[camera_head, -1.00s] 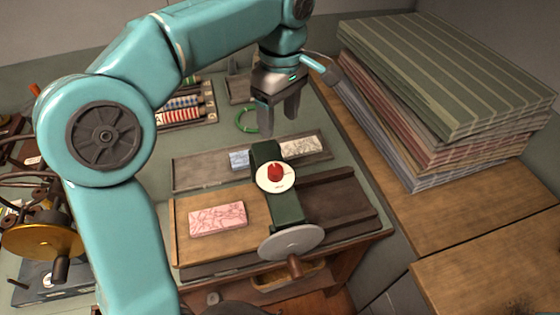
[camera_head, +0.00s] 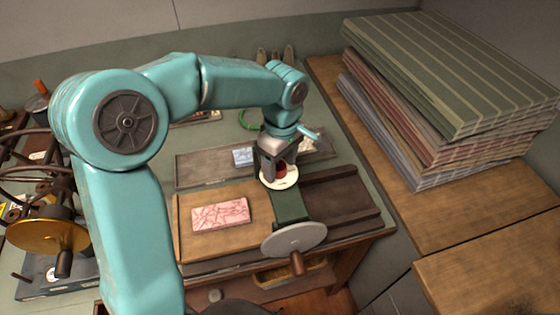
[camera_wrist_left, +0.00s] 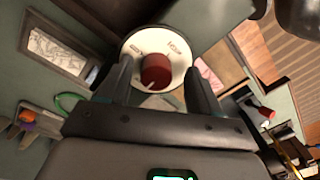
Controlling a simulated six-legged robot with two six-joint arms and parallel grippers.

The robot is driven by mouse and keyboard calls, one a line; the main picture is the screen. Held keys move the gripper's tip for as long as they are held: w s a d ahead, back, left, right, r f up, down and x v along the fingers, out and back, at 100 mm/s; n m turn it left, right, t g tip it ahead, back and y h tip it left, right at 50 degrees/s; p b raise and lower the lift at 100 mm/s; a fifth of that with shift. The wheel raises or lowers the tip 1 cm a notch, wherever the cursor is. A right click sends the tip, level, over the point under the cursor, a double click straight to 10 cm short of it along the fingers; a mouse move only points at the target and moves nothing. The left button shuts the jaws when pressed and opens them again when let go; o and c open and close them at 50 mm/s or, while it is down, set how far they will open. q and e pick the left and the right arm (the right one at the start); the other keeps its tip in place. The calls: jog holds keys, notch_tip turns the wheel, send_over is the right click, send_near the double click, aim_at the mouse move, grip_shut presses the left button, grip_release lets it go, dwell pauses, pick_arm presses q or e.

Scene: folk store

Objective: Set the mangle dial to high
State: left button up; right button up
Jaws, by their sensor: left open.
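The mangle (camera_head: 291,206) is a dark green press over a wooden bed, with a grey handwheel (camera_head: 294,238) at its front. On its top is a round white dial plate (camera_head: 279,183) with a red knob (camera_head: 281,170). In the left wrist view the red knob (camera_wrist_left: 156,70) sits at the centre of the white plate (camera_wrist_left: 139,45); lettering shows at its far edge, too small to read surely. The knob's pale pointer line faces the gripper side. My left gripper (camera_head: 280,172) is open, its fingers either side of the knob with gaps. My right gripper is not in view.
A pink patterned block (camera_head: 221,213) lies on the wooden bed left of the mangle. A tray (camera_head: 203,171) with a blue block (camera_head: 243,156) lies behind. Stacked striped boards (camera_head: 440,90) stand on the right. A brass wheel machine (camera_head: 47,235) stands at the left.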

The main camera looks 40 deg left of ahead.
pick_arm(q)
jog(key=shift+w+a+f, duration=0.2)
jog(key=shift+w, duration=0.1)
jog(key=c, duration=1)
jog(key=shift+s+r, duration=0.1)
jog(key=shift+c, duration=0.2)
